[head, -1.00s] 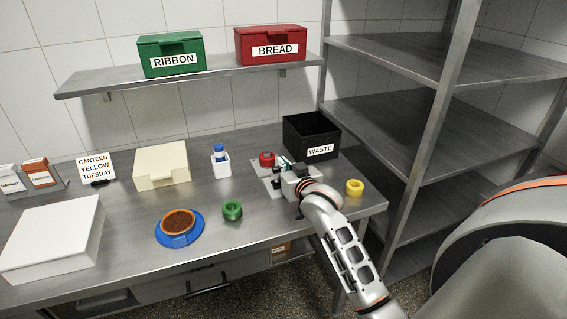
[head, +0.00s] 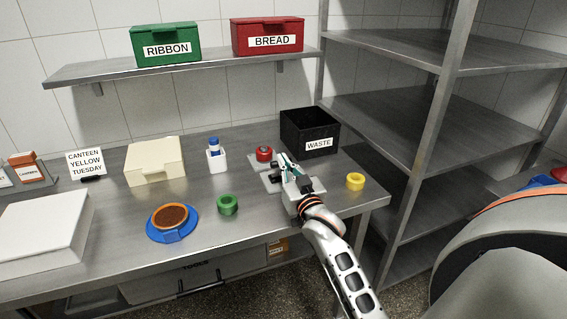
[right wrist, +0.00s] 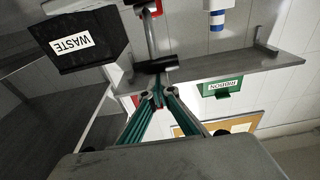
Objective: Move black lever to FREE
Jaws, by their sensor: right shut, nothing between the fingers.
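The black lever handle (right wrist: 155,66) lies crosswise in the right wrist view, on a metal rod just beyond my fingertips. In the head view the grey lever base plate (head: 268,178) lies on the metal table, left of my gripper and partly hidden by it. My right gripper (head: 284,158) has its green-sided fingers together with nothing held. In the right wrist view the fingertips (right wrist: 157,93) meet close to the handle; whether they touch it I cannot tell. No FREE marking is legible. My left gripper is not in view.
A red knob (head: 263,153) sits just behind the lever. Metal shelving (head: 400,110) is at right.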

